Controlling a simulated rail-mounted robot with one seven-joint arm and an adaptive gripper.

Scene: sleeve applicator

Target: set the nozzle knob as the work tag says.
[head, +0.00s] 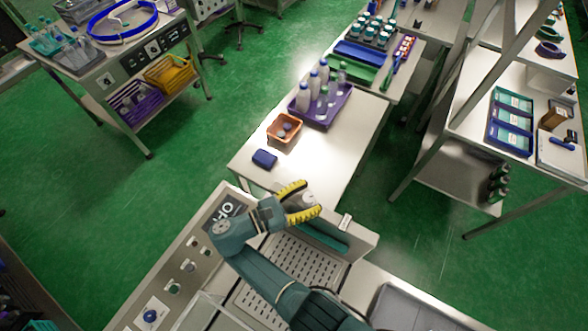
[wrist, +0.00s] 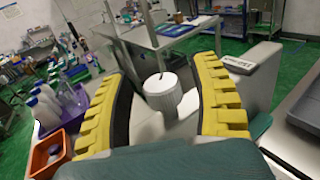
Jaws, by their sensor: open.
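The nozzle knob (wrist: 162,98) is a pale, round, ribbed cylinder with a short dark mark on its top face. In the wrist view it stands between the two yellow-padded fingers of my gripper (wrist: 160,70), with a gap visible on each side. In the head view my gripper (head: 313,198) is open around the pale knob (head: 308,199), above the machine's back edge. A small white tag with dark print (head: 345,222) sits on the machine's upright plate. It also shows in the wrist view (wrist: 238,63), but its print is too small to read.
Behind stands a table with an orange bin (head: 271,129), a blue item (head: 264,158) and a purple tray of bottles (head: 347,110).

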